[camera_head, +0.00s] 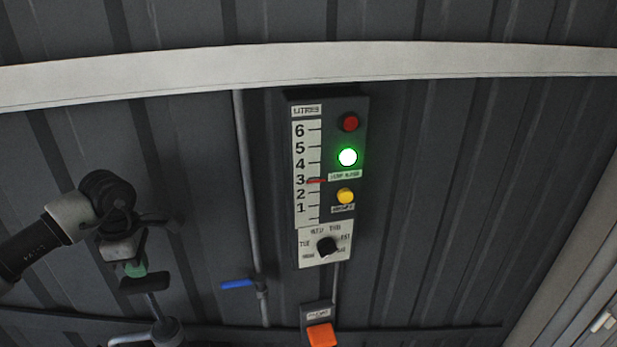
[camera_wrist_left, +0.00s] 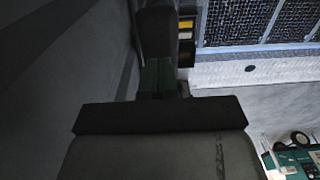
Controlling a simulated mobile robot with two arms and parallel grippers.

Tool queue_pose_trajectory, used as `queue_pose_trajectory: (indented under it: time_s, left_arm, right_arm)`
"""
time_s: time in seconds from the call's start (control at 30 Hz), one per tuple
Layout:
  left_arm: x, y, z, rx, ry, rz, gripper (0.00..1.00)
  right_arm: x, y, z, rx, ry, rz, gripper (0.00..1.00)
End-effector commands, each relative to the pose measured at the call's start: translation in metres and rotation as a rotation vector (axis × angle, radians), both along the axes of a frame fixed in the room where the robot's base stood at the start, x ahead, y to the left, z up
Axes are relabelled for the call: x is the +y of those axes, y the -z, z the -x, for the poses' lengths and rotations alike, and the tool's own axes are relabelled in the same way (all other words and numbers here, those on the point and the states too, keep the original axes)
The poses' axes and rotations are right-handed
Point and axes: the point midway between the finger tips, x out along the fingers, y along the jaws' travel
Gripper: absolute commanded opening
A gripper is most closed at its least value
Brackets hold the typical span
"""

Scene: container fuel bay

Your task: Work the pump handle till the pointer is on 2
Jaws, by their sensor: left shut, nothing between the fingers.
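The gauge panel (camera_head: 305,213) hangs on the wall with a white scale marked 1 to 6. Its red pointer (camera_head: 315,181) is level with 3. The pump handle (camera_head: 154,304) rises as a thin rod with a dark crosspiece at its top, at lower left. My left gripper (camera_head: 136,270) is shut with nothing between its fingers, right above that crosspiece; I cannot tell whether they touch. In the left wrist view the gripper (camera_wrist_left: 160,78) shows dark green fingers by a black block. My right gripper is not in view.
A green lamp (camera_head: 347,157) is lit between a red button (camera_head: 350,122) and a yellow one (camera_head: 345,196). Below are a black selector knob (camera_head: 327,246) and an orange switch (camera_head: 321,336). A blue valve lever (camera_head: 237,284) on a pipe stands between pump and panel.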

Motion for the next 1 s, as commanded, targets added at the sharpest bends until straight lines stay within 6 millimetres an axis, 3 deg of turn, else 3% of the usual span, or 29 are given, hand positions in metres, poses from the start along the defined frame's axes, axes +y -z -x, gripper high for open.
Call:
queue_pose_trajectory:
  time_s: [1.0]
  left_arm:
    - [-0.001, 0.099, 0.001, 0.007, 0.002, 0.000, 0.00]
  right_arm:
    - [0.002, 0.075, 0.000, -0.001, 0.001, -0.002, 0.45]
